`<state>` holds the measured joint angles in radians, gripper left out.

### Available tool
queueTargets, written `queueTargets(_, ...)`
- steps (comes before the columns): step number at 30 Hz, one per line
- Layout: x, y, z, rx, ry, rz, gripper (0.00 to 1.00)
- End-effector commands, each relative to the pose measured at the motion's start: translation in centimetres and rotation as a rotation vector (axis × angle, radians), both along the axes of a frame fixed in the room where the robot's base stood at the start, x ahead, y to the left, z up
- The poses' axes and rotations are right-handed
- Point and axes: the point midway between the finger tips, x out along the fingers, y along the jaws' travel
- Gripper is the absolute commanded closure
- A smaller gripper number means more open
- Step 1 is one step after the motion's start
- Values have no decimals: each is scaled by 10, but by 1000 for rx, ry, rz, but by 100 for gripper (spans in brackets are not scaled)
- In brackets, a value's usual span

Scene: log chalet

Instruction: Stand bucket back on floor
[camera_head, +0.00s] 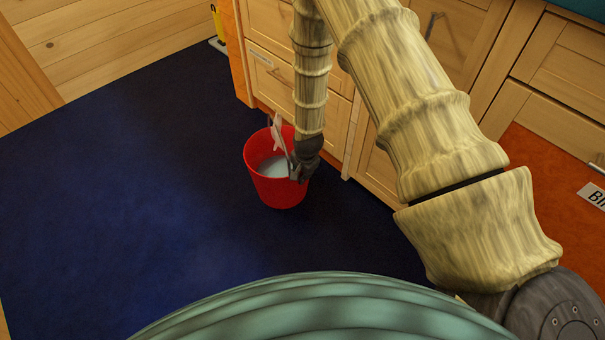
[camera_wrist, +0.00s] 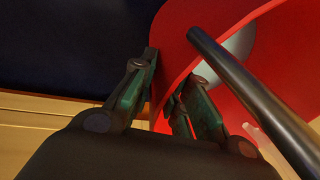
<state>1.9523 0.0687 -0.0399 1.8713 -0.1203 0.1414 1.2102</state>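The red bucket (camera_head: 276,190) is on the dark blue floor in front of the drawers in the head view. It looks roughly upright, mouth up, with a pale interior. In the wrist view its red wall (camera_wrist: 172,45) and curved rim fill the upper right. My gripper (camera_head: 297,172) is at the bucket's right side, pointing down. In the wrist view my gripper (camera_wrist: 172,72) has its two fingers apart, with the bucket's rim wall between them. Firm contact on both sides cannot be made out. A dark rod (camera_wrist: 250,90) crosses the bucket's mouth in the wrist view.
Wooden drawers and cabinets (camera_head: 268,75) stand close behind and to the right of the bucket. A pale upright piece (camera_head: 278,131) shows at the bucket's mouth; what it is cannot be told. The blue floor covering (camera_head: 120,190) to the left is clear.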

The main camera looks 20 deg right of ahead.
Motion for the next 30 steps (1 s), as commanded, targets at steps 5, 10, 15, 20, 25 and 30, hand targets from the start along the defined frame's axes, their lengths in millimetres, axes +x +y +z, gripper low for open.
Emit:
queueTargets(5,-1,0,-1,1,1,0,62)
queueTargets(10,-1,0,-1,1,1,0,62)
queueTargets(15,-1,0,4,0,0,-1,62)
queueTargets(20,-4,0,24,0,0,0,62)
queueTargets(25,-11,1,55,0,0,0,62)
queueTargets(30,-18,1,84,0,0,0,62)
